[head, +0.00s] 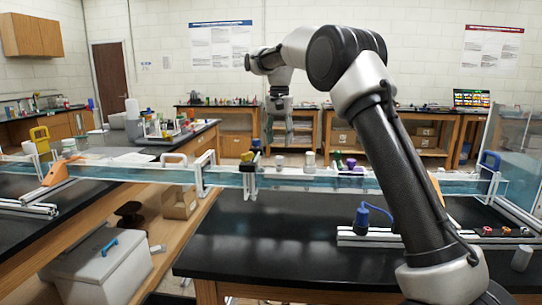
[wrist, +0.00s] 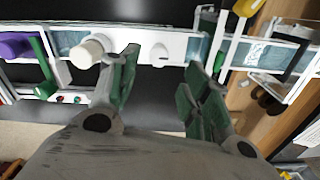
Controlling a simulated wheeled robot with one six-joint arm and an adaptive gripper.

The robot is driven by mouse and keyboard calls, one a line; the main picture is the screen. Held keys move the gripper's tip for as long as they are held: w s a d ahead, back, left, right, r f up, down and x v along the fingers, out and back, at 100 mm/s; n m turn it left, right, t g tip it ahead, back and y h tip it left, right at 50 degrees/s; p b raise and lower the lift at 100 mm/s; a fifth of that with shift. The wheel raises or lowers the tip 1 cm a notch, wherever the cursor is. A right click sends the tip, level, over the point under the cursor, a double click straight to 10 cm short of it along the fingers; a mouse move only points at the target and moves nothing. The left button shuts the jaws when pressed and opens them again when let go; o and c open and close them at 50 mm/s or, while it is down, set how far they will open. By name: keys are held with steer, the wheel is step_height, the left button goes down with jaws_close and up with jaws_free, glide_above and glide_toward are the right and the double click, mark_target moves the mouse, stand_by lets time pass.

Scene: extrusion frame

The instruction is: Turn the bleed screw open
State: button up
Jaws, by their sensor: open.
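My gripper (head: 278,135) hangs open and empty above the long clear water channel (head: 230,180). In the wrist view, its green fingers (wrist: 162,75) are spread apart. A small white knob with a pointed side (wrist: 158,53), perhaps the bleed screw, shows on the channel's white plate (wrist: 185,46) between the fingertips, apart from them. It also appears as a small white fitting in the head view (head: 279,162). A taller white cylindrical cap (wrist: 90,53) stands beside it, outside one finger; it shows in the head view too (head: 310,160). No label tells which is the screw.
Green (head: 338,158) and purple (head: 351,164) fittings stand along the channel past the white cap. A yellow-and-black part (head: 250,152) stands on the other side. A blue-handled tool (head: 365,213) is on the black bench (head: 290,255), whose front is clear.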

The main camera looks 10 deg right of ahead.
mark_target(279, 157)
step_height(279, 157, down, 7)
steer(key=shift+r, duration=0.15)
steer(key=shift+s, duration=0.1)
steer(key=c, duration=1)
